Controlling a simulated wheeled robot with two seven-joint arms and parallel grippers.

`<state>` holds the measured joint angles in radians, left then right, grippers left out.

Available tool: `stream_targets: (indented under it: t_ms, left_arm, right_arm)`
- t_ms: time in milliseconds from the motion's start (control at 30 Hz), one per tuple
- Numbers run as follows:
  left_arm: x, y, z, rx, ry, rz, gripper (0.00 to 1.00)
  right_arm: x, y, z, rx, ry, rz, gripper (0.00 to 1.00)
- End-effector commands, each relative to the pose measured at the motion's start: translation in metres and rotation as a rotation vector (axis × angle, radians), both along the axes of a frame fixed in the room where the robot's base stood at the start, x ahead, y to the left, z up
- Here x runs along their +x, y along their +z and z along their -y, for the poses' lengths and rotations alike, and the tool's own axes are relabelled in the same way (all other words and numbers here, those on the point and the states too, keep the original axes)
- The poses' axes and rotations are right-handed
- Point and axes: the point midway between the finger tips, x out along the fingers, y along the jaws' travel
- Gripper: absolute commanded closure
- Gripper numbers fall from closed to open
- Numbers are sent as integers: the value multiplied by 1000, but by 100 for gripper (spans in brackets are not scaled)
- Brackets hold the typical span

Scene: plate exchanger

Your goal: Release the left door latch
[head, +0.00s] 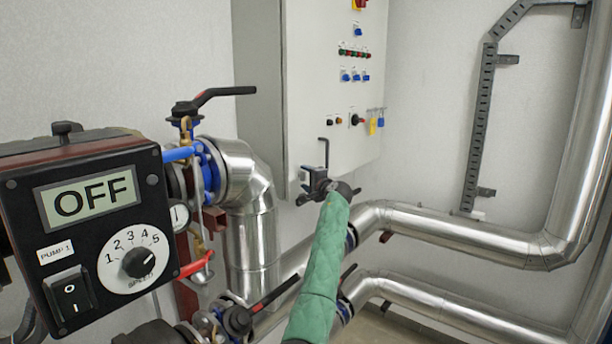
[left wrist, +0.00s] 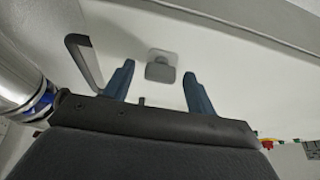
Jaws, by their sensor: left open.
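The wall cabinet (head: 337,95) is pale grey, and its front door looks shut in the head view. In the left wrist view, a small grey latch (left wrist: 160,70) on a pale base sits on a light cabinet surface. My left gripper (head: 315,183) is at the cabinet's lower edge, at the end of the green-sleeved arm. Its two blue fingers stand apart with the latch seen between them, just beyond their tips. The gripper is open and empty. I cannot tell whether the fingers touch the latch. The gripper hides the latch in the head view. My right gripper is not seen.
A dark L-shaped rod (left wrist: 84,60) rises beside the left finger. The pump control box (head: 88,225) and valves with a black lever (head: 215,97) stand at left. Silver pipes (head: 460,228) run below and right of the cabinet. Padlocks (head: 376,122) hang on the door.

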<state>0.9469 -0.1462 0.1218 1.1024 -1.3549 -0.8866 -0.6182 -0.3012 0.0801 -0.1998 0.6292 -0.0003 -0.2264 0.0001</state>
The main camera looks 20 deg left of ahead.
Motion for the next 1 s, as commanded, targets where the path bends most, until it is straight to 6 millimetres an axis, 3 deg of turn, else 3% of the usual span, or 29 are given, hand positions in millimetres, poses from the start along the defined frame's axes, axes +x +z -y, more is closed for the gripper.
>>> stream_targets:
  t_ms: [367, 500, 600, 1000]
  left_arm:
    - [2, -1, -3, 0, 0, 0, 46]
    - [2, -1, -3, 0, 0, 0, 73]
    - [2, -1, -3, 0, 0, 0, 88]
    - [2, -5, -3, -8, 0, 20, 88]
  right_arm:
    - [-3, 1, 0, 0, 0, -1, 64]
    - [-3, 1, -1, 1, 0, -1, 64]
    - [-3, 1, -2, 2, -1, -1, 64]
    - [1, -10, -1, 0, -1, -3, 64]
